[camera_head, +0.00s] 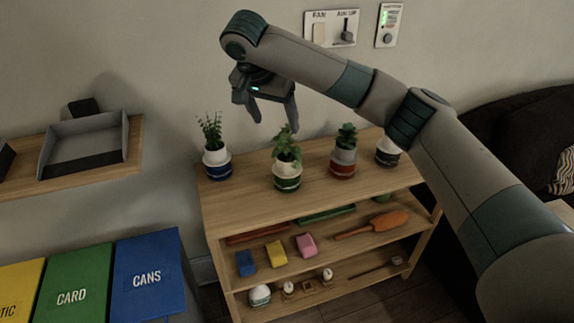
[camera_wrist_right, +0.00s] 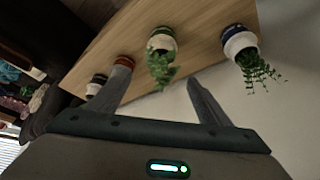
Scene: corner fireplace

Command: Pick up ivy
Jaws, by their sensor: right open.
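The plant that looks most like ivy (camera_head: 287,147) has broad green leaves and grows in a white pot with a green band (camera_head: 287,182). It stands upright on the shelf top, second from the left. My right gripper (camera_head: 271,116) points down, open and empty, above and slightly left of this plant in the head view. In the right wrist view, the leaves (camera_wrist_right: 161,70) show between the two spread fingers, apart from them as far as I can tell. My left gripper is not in view.
A blue-banded pot with a feathery plant (camera_head: 216,166) stands left of the ivy. A red-banded pot (camera_head: 343,163) and another pot (camera_head: 388,152), partly hidden by my right arm, stand to its right. The wooden shelf (camera_head: 240,201) has a bare front strip. Sorting bins (camera_head: 146,279) stand lower left.

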